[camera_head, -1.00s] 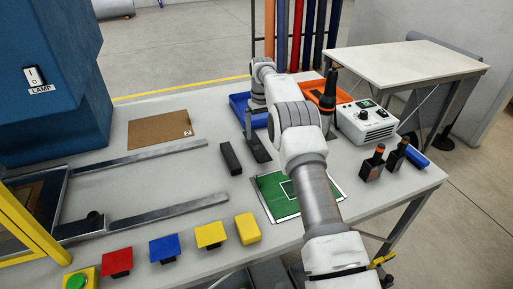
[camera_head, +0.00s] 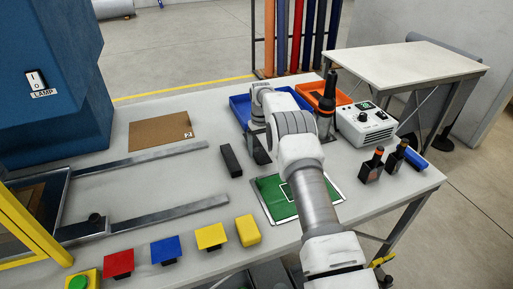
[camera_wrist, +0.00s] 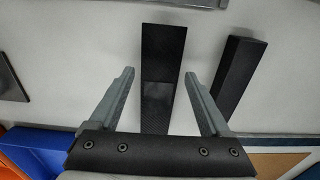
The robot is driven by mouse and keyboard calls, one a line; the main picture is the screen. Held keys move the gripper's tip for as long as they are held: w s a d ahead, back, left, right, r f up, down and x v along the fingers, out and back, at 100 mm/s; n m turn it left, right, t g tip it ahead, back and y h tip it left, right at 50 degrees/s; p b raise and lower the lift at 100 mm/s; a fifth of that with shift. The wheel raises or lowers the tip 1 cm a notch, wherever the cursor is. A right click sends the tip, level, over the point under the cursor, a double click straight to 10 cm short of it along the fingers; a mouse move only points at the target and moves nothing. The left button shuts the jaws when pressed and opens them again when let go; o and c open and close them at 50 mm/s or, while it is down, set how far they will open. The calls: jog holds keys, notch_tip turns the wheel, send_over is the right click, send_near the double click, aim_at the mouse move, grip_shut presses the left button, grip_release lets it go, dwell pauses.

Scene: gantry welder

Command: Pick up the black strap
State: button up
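The black strap (camera_wrist: 162,55) is a long, flat, dark piece lying on the pale bench. In the wrist view it runs between the two fingers of my gripper (camera_wrist: 159,76). My gripper is open, with one finger on each side of the strap and a visible gap on both sides. In the head view my gripper and arm hide most of the strap; a dark part of it (camera_head: 262,157) shows beside my wrist. A separate black block (camera_head: 231,160) lies just left of it, and it also shows right of the fingers in the wrist view (camera_wrist: 237,75).
A blue bin (camera_head: 240,113) and an orange bin (camera_head: 343,98) stand behind my gripper. A green board (camera_head: 270,199) lies under my arm. A brown card (camera_head: 160,132) and metal rails (camera_head: 165,213) lie left. A white control box (camera_head: 366,125) stands right.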

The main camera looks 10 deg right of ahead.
jog(key=c, duration=1.1)
